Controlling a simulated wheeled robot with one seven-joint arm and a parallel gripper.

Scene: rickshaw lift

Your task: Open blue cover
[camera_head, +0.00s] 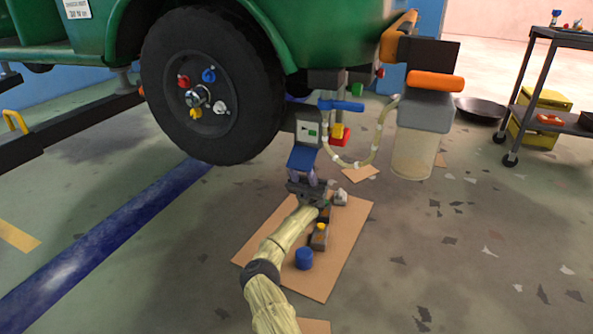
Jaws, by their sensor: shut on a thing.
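The blue cover (302,158) is a small blue flap at the lower front of a grey box (308,128) with a small display, below the green vehicle. It slants outward from the box's lower edge. My gripper (303,178) is just below it, with its fingers shut at the cover's lower edge. The exact grip is small and partly hidden by the fingers. My arm reaches up from the bottom of the picture.
A cardboard sheet (345,235) under my arm holds a blue cap (304,258) and small parts. A wheel (212,85) stands left. A hose (377,140) and clear container (414,152) are right. A black cart (540,90) stands far right. Floor at right is mostly clear.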

